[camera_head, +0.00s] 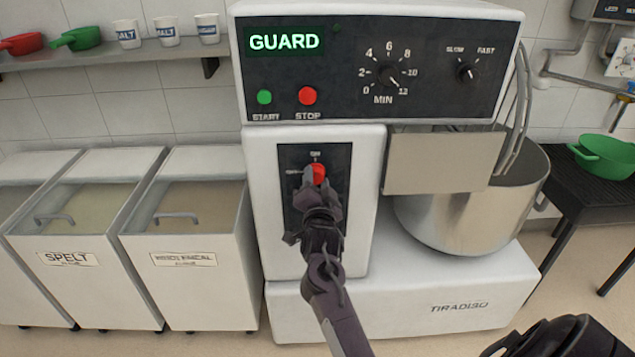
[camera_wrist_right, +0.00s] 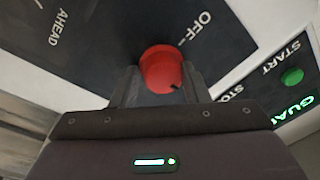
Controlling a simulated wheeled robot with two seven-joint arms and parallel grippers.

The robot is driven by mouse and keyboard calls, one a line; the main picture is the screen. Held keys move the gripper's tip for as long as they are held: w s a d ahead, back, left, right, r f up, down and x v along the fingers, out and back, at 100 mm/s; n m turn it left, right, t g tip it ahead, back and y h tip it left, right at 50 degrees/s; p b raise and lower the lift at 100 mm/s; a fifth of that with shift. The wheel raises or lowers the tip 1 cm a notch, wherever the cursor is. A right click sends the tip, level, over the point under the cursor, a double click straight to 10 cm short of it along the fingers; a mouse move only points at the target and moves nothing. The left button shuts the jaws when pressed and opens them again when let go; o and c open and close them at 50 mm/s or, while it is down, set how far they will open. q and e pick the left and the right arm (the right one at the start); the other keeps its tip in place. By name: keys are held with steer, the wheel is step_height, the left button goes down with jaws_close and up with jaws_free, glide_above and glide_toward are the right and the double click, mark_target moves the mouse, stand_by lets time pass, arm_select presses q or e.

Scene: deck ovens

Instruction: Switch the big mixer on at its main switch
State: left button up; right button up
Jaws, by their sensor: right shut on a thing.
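The big mixer (camera_head: 440,290) stands in the middle of the head view. Its main switch is a red knob (camera_head: 318,172) on a black plate (camera_head: 335,163) on the front of the white column. In the wrist view the red knob (camera_wrist_right: 160,68) sits between my right fingertips, with OFF printed beside it and a small dark mark near its lower right edge. My right gripper (camera_head: 315,187) is shut on the knob and hides part of the plate. The display (camera_head: 284,41) is lit green and reads GUARD. My left gripper is not in view.
The control panel (camera_head: 430,65) above has green START and red STOP buttons and dials. The steel bowl (camera_head: 450,225) is at the right behind a grey plate (camera_head: 440,163). Flour bins (camera_head: 190,285) stand left. A dark stand with a green pan (camera_head: 605,155) is far right.

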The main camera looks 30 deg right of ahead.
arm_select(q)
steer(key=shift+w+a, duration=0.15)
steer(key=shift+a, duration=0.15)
arm_select(e)
steer(key=shift+w+a+r, duration=0.1)
steer(key=shift+a+r, duration=0.1)
steer(key=o, duration=0.9)
steer(key=shift+f, duration=0.1)
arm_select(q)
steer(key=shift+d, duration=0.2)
arm_select(e)
steer(key=shift+f, duration=0.1)
